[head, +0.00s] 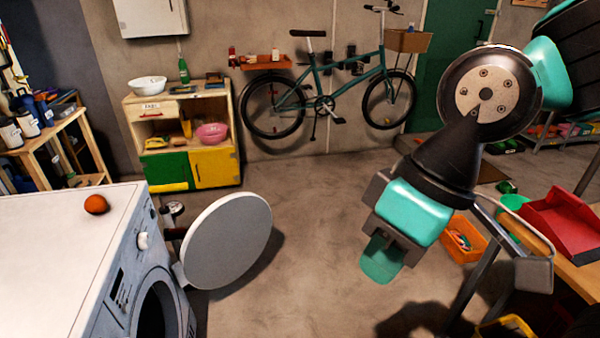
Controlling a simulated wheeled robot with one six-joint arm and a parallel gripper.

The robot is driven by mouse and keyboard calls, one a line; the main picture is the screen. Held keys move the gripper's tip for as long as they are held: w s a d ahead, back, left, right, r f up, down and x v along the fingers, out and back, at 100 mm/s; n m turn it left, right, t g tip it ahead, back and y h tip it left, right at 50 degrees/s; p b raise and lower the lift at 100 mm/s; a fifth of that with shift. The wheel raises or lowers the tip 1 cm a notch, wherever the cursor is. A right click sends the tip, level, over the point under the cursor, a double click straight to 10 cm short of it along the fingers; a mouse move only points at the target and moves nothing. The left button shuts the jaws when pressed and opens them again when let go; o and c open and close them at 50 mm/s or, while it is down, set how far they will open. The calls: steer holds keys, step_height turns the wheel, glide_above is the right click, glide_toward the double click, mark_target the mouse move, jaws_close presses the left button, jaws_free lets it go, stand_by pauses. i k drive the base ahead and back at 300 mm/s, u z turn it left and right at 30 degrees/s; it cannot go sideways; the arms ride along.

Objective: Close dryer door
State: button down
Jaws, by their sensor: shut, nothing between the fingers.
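The dryer (68,236) is a white front-loading machine at the lower left. Its round grey-white door (228,241) stands wide open, swung out from the front on the far side. The dark round opening (158,308) shows at the bottom edge, partly cut off. My gripper (381,262), teal and dark grey, hangs from my arm right of the door. It points down, is shut and holds nothing. It is clear of the door, with a gap of floor showing between them.
An orange ball-like thing (96,204) lies on the dryer top. A wooden cabinet (226,100) and a teal bicycle (325,90) stand at the back wall. At the right are an orange crate (466,238) and a table with a red bin (562,222). The middle floor is clear.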

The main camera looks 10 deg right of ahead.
mark_target(226, 239)
steer(key=z, duration=0.4)
steer(key=i, duration=1.45)
steer(key=u, duration=1.1)
steer(key=i, duration=0.75)
steer(key=u, duration=0.9)
